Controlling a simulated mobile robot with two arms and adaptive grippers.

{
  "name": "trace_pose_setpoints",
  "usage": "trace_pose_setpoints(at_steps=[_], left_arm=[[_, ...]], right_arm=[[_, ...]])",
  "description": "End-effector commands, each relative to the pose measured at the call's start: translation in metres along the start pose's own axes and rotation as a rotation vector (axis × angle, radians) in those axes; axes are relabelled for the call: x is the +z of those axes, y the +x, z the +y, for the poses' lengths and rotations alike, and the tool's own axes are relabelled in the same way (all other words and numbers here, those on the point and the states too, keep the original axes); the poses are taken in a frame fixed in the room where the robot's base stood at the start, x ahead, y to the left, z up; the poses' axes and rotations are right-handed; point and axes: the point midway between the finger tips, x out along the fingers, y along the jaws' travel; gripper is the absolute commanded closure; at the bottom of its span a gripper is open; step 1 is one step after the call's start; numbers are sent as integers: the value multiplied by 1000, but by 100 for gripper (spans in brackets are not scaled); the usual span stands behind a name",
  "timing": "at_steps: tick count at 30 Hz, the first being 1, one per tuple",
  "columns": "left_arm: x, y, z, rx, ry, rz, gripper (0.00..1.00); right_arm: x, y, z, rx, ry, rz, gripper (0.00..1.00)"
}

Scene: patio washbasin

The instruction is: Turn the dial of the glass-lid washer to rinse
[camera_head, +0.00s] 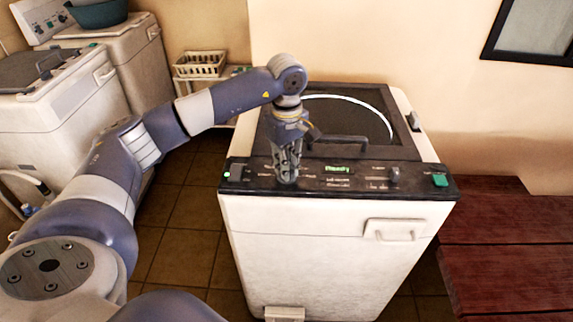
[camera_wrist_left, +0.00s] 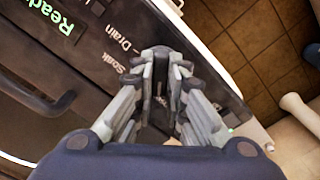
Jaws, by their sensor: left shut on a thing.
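The glass-lid washer (camera_head: 320,245) is a white top-loader with a dark round-windowed lid (camera_head: 350,115) that is down. Its black front panel (camera_head: 345,190) has a green "Ready" display, which also shows in the left wrist view (camera_wrist_left: 52,18). My left gripper (camera_head: 287,176) points down at the left part of this panel. It is shut on the dial (camera_wrist_left: 160,88), which its fingers mostly hide in the left wrist view. The labels "Drain" and "Soak" show beside the fingers. I cannot read which setting the dial points to. My right gripper is not in view.
A second small knob (camera_head: 394,174) and a green button (camera_head: 440,180) are at the panel's right. The lid handle (camera_head: 337,143) rises behind the panel. A red wooden bench (camera_head: 510,250) stands right of the washer. Other white washers (camera_head: 65,110) and a basket (camera_head: 200,64) are at left.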

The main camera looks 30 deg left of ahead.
Motion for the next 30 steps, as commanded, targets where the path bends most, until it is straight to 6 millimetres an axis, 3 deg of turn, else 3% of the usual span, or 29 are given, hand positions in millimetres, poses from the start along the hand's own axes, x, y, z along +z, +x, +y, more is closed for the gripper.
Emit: trace_pose_setpoints(at_steps=[1,2,4,17,30], left_arm=[[-2,-2,1,6,-2,3,100],[-2,-2,1,6,-2,4,81],[-1,-2,1,5,-2,3,68],[-1,-9,1,4,0,1,68],[0,-97,2,8,0,2,68]], right_arm=[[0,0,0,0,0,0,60],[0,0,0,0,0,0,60],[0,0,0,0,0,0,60],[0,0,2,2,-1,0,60],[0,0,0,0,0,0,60]])
